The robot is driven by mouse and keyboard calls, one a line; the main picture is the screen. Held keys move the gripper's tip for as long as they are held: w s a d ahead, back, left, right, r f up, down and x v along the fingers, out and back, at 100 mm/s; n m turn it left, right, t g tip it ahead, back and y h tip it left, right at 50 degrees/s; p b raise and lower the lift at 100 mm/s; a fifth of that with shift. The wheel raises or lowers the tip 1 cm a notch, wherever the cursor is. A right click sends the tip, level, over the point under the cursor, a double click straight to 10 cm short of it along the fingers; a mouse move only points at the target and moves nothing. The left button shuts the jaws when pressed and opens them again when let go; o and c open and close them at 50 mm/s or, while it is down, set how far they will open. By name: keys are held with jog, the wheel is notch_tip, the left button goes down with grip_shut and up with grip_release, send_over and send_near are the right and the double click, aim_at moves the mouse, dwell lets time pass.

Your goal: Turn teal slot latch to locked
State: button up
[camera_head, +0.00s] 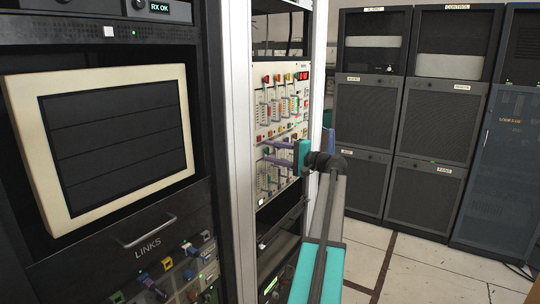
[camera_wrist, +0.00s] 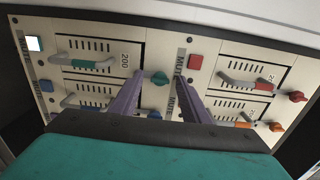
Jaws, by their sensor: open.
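The teal latch (camera_wrist: 160,78) is a small knob at the right end of a slot module with a teal-banded handle (camera_wrist: 92,64), marked 200. My gripper (camera_wrist: 161,80) has its two purple fingers apart, one on each side of the teal latch. Whether either finger touches it I cannot tell. In the head view, my gripper (camera_head: 267,152) reaches left to the front of the light module panel (camera_head: 258,132). The teal latch is too small to make out there, and I cannot read its locked mark.
A blue latch (camera_wrist: 155,114) sits just below the teal one, near my fingers. Red latch (camera_wrist: 297,96) and orange latch (camera_wrist: 277,127) are farther right. The white rack post (camera_head: 238,150) stands left of the panel.

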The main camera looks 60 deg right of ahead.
jog(key=shift+s, duration=0.15)
jog(key=s+b, duration=0.3)
jog(key=s, duration=1)
jog(key=shift+s, duration=0.25)
dwell(0.3)
